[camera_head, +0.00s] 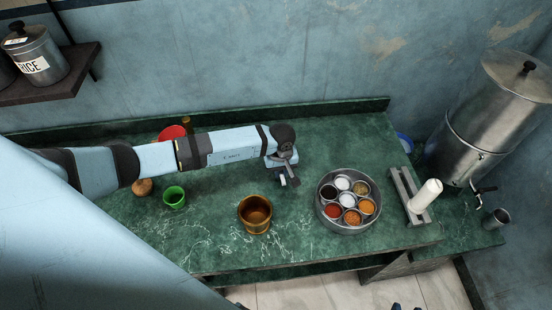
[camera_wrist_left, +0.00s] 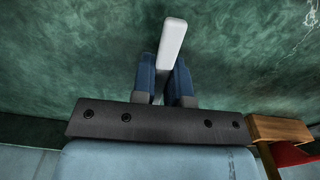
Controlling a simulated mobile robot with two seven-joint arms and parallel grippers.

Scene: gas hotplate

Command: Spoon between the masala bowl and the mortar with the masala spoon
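The masala bowl (camera_head: 324,211), a round steel tin holding several small cups of coloured spices, stands on the green counter right of centre. The mortar (camera_head: 254,229), a brown-gold cup, stands to its left and looks empty. My left gripper (camera_head: 287,178) is above the counter, behind and between the two. In the left wrist view its blue fingers (camera_wrist_left: 166,82) are close together around a pale flat piece (camera_wrist_left: 171,45). This looks like the handle of the masala spoon; the spoon's bowl is hidden. My right gripper cannot be made out.
A green cup (camera_head: 174,197) stands left of the mortar. A red object (camera_head: 171,132) is partly behind my arm. A grey stand with a white cylinder (camera_head: 425,196) and a steel dispenser (camera_head: 480,145) are at the right. The counter between mortar and masala bowl is clear.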

